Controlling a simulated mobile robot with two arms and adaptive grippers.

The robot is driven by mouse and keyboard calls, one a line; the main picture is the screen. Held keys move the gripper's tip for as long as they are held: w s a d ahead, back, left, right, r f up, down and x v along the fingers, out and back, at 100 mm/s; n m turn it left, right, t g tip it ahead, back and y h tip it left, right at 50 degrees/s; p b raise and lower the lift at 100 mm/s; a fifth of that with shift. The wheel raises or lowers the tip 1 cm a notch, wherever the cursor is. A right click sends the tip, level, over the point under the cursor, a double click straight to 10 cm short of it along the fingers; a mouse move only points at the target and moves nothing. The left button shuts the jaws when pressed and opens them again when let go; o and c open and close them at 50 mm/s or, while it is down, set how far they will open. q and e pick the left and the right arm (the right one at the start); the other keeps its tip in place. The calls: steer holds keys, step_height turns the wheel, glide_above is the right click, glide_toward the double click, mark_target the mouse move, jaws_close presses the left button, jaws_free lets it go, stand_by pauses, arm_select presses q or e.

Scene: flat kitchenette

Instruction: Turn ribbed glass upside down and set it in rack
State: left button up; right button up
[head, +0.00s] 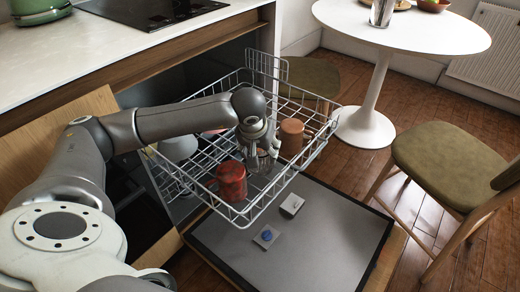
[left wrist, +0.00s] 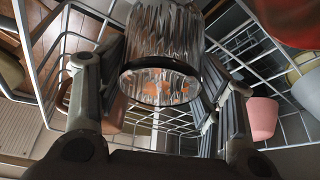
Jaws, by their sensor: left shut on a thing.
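The clear ribbed glass (left wrist: 165,40) is between the fingers of my left gripper (left wrist: 160,85) in the left wrist view. In the head view my left gripper (head: 262,148) points down over the wire rack (head: 238,215), shut on the glass (head: 262,164), which is small and partly hidden there. I cannot tell surely which end of the glass is its mouth, nor whether it touches the rack wires. The rack is pulled out above the open dishwasher door. My right gripper is not in view.
A red mug (head: 232,181) stands left of the glass in the rack, an orange-brown mug (head: 291,137) to its right. A white vessel (head: 178,148) is farther left. The open door (head: 300,240) lies below. A chair (head: 450,165) and round table (head: 410,28) stand right.

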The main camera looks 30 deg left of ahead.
arm_select(q)
steer(key=o, duration=1.4)
steer(key=shift+c, duration=0.2)
steer(key=v, duration=1.2)
